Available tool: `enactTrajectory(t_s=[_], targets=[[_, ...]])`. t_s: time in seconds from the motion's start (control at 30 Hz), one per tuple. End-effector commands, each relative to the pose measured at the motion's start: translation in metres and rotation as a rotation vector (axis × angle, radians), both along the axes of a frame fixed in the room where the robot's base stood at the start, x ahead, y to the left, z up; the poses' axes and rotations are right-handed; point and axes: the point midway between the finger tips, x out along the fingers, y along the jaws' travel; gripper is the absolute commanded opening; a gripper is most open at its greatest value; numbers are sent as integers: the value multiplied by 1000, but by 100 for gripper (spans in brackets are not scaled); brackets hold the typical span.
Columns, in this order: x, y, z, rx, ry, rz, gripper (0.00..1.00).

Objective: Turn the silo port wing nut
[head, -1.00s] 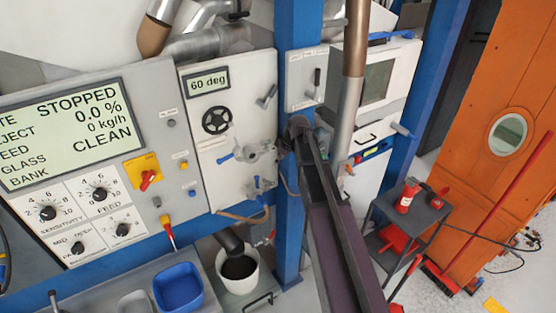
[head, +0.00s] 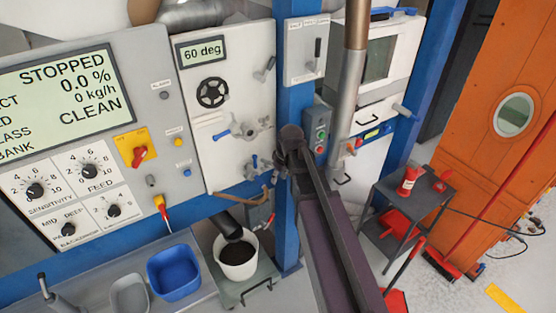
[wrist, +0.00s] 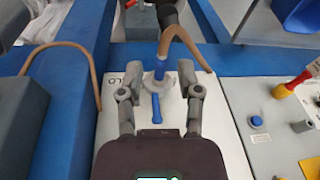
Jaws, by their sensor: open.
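The silo port is a small grey fitting (wrist: 157,84) with a blue lever (wrist: 155,109) and blue tips, on the white panel (wrist: 174,150). A partly covered label ending in "LO" is beside it. Which part is the wing nut is hard to tell. In the head view this lower fitting (head: 253,161) sits under a larger grey valve (head: 247,129) with a blue handle. My gripper (wrist: 161,72) is open, one finger on each side of the fitting. Whether either finger touches it is unclear.
A tan hose (wrist: 88,47) loops near the fitting. Blue frame beams (wrist: 67,115) and a grey box (wrist: 25,120) stand at left in the wrist view. A white bucket (head: 237,262), a blue bin (head: 174,272) and a grey cart (head: 412,192) are below and to the right.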

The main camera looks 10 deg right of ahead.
Motion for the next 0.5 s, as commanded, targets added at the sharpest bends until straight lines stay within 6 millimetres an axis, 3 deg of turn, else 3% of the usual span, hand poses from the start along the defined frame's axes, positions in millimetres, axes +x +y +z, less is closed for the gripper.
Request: enactTrajectory(t_s=[0.03, 0.2, 0.33, 0.5], targets=[[-28, 4, -22, -15, 26, -52, 46], [-84, 9, -52, -68, 102, -241, 46], [-113, 10, -67, -103, 137, -353, 46], [-132, 10, -74, -129, 156, -435, 46]])
